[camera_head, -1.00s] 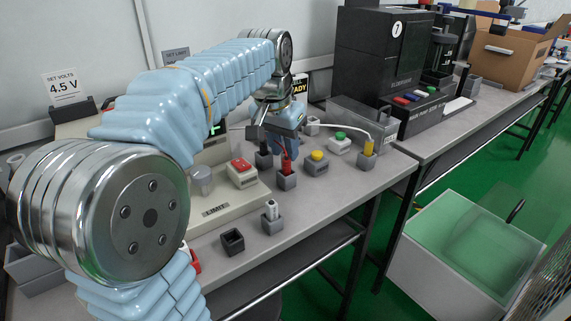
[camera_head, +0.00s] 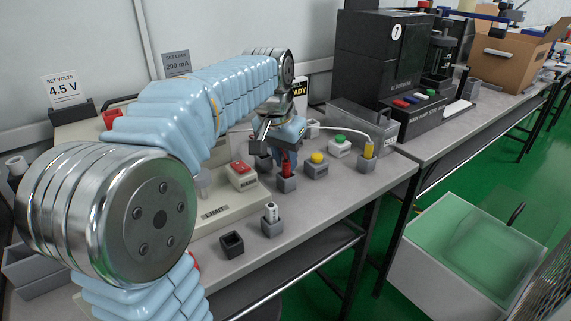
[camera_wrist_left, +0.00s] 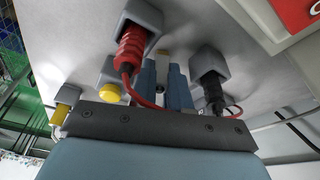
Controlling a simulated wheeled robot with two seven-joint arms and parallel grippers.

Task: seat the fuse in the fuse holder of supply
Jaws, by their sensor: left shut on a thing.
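A slim white piece that looks like a fuse (camera_head: 271,211) stands upright in a small grey block in front of the supply. The beige supply (camera_head: 228,212), labelled LIMIT, is partly hidden by my left arm. A grey cylinder (camera_head: 204,182) on it may be the fuse holder; I cannot be sure. My left gripper (camera_head: 284,140) is over the row of lead blocks, by the red plug (camera_head: 286,168). In the wrist view its blue fingers (camera_wrist_left: 162,85) are close together, between the red plug and the black plug (camera_wrist_left: 213,92). My right gripper is out of view.
Yellow (camera_head: 317,158) and green (camera_head: 340,138) button boxes and a yellow plug (camera_head: 368,150) stand to the right. A red lead (camera_wrist_left: 150,104) loops close to the fingers.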

